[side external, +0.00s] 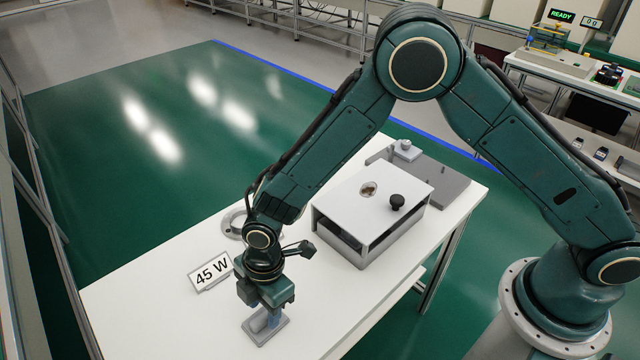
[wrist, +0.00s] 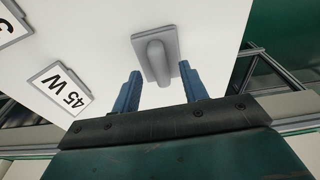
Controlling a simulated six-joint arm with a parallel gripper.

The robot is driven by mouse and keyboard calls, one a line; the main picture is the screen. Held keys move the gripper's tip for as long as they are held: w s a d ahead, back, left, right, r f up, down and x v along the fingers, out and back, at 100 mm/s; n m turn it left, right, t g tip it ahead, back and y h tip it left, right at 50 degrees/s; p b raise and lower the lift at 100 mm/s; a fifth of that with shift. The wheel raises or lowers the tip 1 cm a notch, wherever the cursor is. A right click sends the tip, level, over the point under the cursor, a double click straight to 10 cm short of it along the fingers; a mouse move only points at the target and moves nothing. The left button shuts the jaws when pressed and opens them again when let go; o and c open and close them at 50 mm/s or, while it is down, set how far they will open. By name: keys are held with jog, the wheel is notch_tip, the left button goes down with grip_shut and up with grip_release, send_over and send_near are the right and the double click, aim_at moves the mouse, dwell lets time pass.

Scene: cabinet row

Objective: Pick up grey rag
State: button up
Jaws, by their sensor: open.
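A grey piece with a flat square base and a rounded upright part (wrist: 156,57) lies on the white table in the wrist view. It also shows under my gripper in the side view (side external: 262,333). It looks rigid, and I cannot tell whether it is the grey rag; no clear cloth shows elsewhere. My gripper (wrist: 160,69) is open, with its blue fingers on either side of the rounded part. In the side view my gripper (side external: 263,316) points down just over the grey piece, partly hiding it. No grip on it shows.
A "45 W" sign (side external: 211,271) stands left of my gripper. A grey ring (side external: 235,222) lies behind. A white box (side external: 372,205) with a black knob (side external: 397,201) stands to the right. The white table (side external: 150,290) is clear at its front left.

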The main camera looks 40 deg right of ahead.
aim_at(264, 313)
jog(key=shift+a+f, duration=0.1)
jog(key=shift+f, duration=0.55)
grip_shut()
jog(key=shift+r, duration=0.1)
notch_tip(264, 313, up, 20)
dwell(0.9)
dwell(0.6)
